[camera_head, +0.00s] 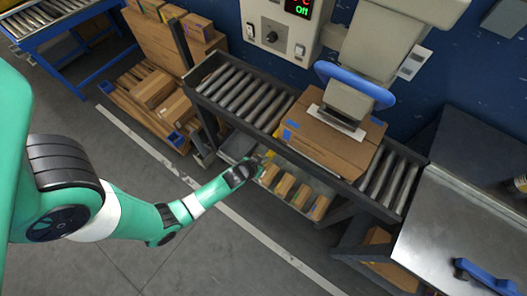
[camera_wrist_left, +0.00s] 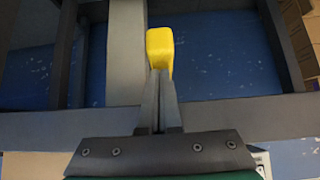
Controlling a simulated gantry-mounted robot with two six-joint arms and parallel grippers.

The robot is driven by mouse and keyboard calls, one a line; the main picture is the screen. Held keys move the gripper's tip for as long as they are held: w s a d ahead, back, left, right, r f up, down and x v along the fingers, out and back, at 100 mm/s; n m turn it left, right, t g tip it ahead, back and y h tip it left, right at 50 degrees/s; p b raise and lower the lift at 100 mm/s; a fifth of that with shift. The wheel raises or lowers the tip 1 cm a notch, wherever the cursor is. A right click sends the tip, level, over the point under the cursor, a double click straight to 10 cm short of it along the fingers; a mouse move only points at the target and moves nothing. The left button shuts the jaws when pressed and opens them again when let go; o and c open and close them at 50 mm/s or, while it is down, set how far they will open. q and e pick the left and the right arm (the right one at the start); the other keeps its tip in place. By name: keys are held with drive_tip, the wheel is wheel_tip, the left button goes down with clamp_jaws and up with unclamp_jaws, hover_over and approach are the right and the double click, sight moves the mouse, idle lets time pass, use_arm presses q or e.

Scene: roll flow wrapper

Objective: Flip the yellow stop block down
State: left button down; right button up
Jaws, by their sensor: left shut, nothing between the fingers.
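The yellow stop block (camera_wrist_left: 160,44) shows in the left wrist view, directly beyond my fingertips, in front of a grey frame post. My left gripper (camera_wrist_left: 159,76) is shut and empty, its tips overlapping the lower end of the block in the picture. Whether they touch it I cannot tell. My right gripper is not in view.
A cardboard box (camera_head: 330,140) sits on the roller conveyor (camera_head: 243,92) under a machine head with a blue rim (camera_head: 357,84). Small boxes (camera_head: 286,186) lie on a shelf below. A metal table (camera_head: 450,235) with a blue handle stands at right. The floor in front is clear.

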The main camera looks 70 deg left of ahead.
use_arm(q)
drive_tip(key=shift+s+f, duration=0.2)
drive_tip(key=shift+f, duration=0.1)
drive_tip(key=shift+r, duration=0.2)
wheel_tip(320, 180, up, 5)
drive_tip(key=p, duration=0.5)
drive_tip(key=shift+f, duration=0.1)
drive_tip(key=p+v, duration=0.3)
drive_tip(key=v, duration=0.6)
drive_tip(key=shift+d, duration=0.2)
